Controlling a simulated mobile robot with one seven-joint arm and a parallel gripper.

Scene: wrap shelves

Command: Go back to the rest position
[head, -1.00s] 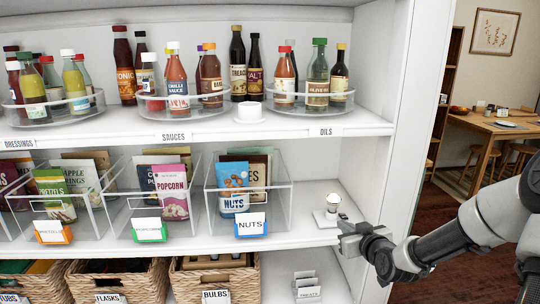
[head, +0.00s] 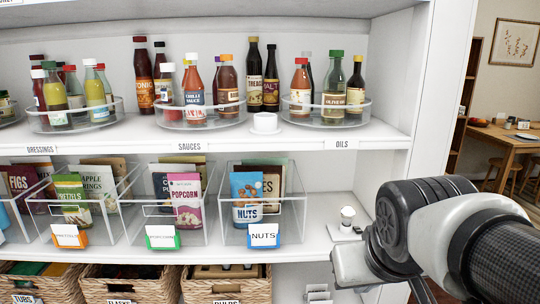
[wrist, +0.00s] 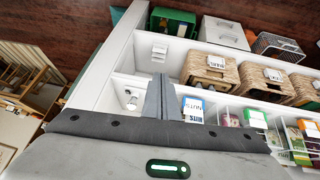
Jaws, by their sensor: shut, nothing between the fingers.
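My gripper (wrist: 158,98) shows in the wrist view with its two grey fingers pressed together and nothing between them. In the head view my arm fills the lower right, in front of the shelf's right end, and the fingertips are hidden behind it or too unclear to make out. A small white stand with a cup (head: 347,216) is on the middle shelf, just left of my arm. It also shows in the wrist view (wrist: 131,98), left of the fingers.
The white shelf unit (head: 388,150) holds bottles on clear turntables above. Clear bins with snack packets, such as the nuts bin (head: 289,222), stand on the middle shelf. Wicker baskets (head: 130,288) are below. A wooden table (head: 510,140) stands in the room to the right.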

